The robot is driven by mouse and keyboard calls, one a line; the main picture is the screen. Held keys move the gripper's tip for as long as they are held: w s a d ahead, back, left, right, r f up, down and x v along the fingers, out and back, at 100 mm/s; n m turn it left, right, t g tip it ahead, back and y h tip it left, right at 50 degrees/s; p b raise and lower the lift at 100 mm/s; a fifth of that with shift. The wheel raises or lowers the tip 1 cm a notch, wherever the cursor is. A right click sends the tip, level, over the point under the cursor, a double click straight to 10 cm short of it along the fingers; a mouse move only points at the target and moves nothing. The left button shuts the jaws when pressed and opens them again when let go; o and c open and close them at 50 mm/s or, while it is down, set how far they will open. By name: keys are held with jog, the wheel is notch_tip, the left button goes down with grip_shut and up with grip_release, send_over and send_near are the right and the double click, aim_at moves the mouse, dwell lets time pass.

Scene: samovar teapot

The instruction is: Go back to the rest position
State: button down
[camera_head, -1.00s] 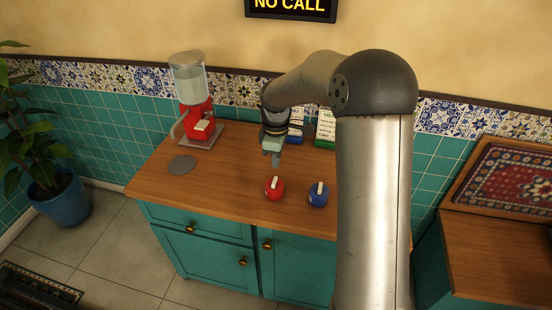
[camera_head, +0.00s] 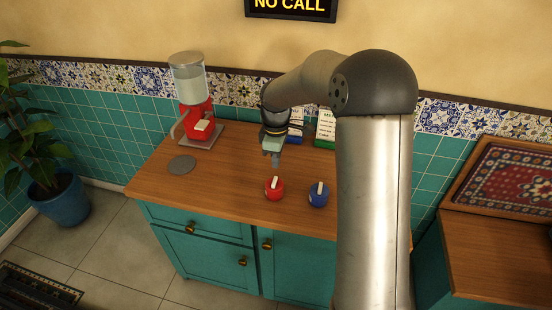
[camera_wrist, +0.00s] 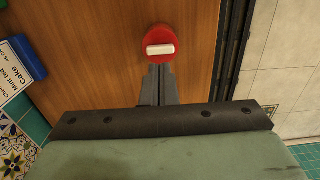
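My gripper (camera_head: 276,163) hangs above the wooden counter (camera_head: 225,185), pointing down. In the wrist view its two fingers (camera_wrist: 158,88) lie together, shut with nothing seen between them. A small round red object (camera_head: 274,189) with a white bar on top sits on the counter just in front of the gripper. It also shows in the wrist view (camera_wrist: 158,63), beyond the fingertips and apart from them as far as I can tell. A similar blue object (camera_head: 318,195) stands to its right.
A red dispenser (camera_head: 199,120) with a clear tank stands at the back left, with a grey disc (camera_head: 182,165) in front. A menu card (camera_head: 326,125) stands at the back, behind my arm. A lower counter with a patterned rug (camera_head: 505,180) is at the right.

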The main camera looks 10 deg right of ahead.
aim_at(276, 181)
jog(key=shift+f, duration=0.15)
jog(key=shift+f+b, duration=2)
jog(key=shift+f, duration=1.15)
jog(key=shift+r, duration=0.2)
jog(key=shift+r+p, duration=2.6)
jog(key=shift+r, duration=0.8)
jog(key=s+r+m, duration=0.3)
jog(key=s+m, duration=0.3)
jog(key=s, duration=0.9)
jog(key=s+r+m, duration=0.3)
jog(key=s+m, duration=0.3)
jog(key=s, duration=1)
jog(key=shift+a+r+t, duration=0.2)
jog(key=shift+a+t, duration=0.1)
